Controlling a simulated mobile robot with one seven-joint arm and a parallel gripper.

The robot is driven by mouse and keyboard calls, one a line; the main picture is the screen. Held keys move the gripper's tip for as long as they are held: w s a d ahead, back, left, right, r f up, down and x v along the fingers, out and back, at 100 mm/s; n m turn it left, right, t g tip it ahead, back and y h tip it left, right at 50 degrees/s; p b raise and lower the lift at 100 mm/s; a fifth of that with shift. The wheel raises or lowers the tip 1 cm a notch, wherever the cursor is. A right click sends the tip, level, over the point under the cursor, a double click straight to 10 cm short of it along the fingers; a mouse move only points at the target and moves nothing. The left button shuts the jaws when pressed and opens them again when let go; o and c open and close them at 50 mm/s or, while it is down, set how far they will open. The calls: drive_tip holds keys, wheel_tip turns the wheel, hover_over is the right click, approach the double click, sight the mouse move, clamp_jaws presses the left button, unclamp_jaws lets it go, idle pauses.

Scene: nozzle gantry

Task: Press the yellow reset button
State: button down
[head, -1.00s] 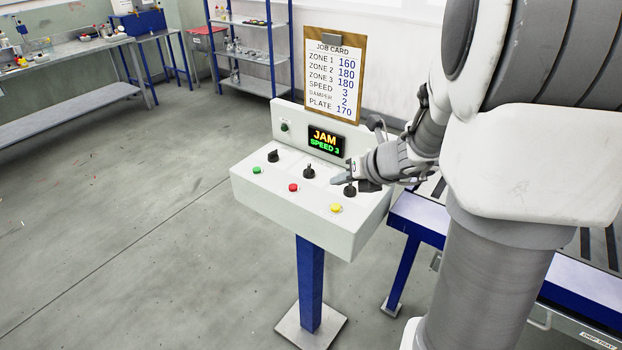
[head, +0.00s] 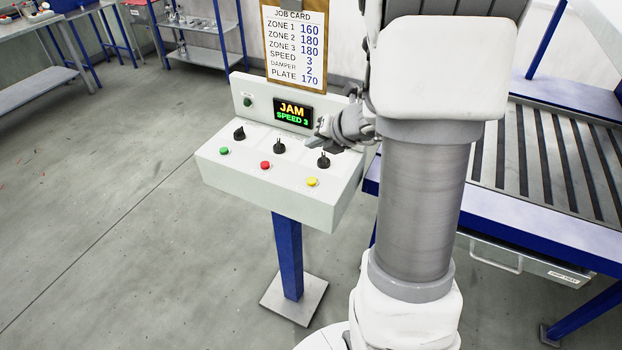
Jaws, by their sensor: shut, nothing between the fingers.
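The yellow button (head: 312,182) is at the right end of the front row on the white control console (head: 225,180). It looks uncovered. A red button (head: 265,165) and a green button (head: 224,151) sit to its left. The display (head: 293,112) reads JAM, SPEED 3. My gripper (head: 312,141) is shut and empty, above the console's right part, behind and above the yellow button and apart from it. My arm hides part of the wrist and the console's right back corner.
A job card (head: 294,45) rises behind the console. A slatted conveyor table (head: 545,160) is at the right. Open floor (head: 120,220) lies left.

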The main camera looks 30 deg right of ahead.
sight(313, 183)
drive_tip(key=shift+f+b, duration=4.15)
drive_tip(key=shift+f, duration=0.25)
drive_tip(key=shift+f, duration=0.1)
drive_tip(key=shift+f+b, duration=0.3)
drive_tip(key=shift+f+b, duration=0.45)
drive_tip(key=shift+f, duration=0.1)
drive_tip(key=shift+r, duration=0.1)
drive_tip(key=shift+r+p, duration=0.85)
drive_tip(key=shift+p, duration=0.05)
wheel_tip(313, 183, up, 5)
drive_tip(key=p, duration=0.5)
drive_tip(key=shift+r, duration=0.1)
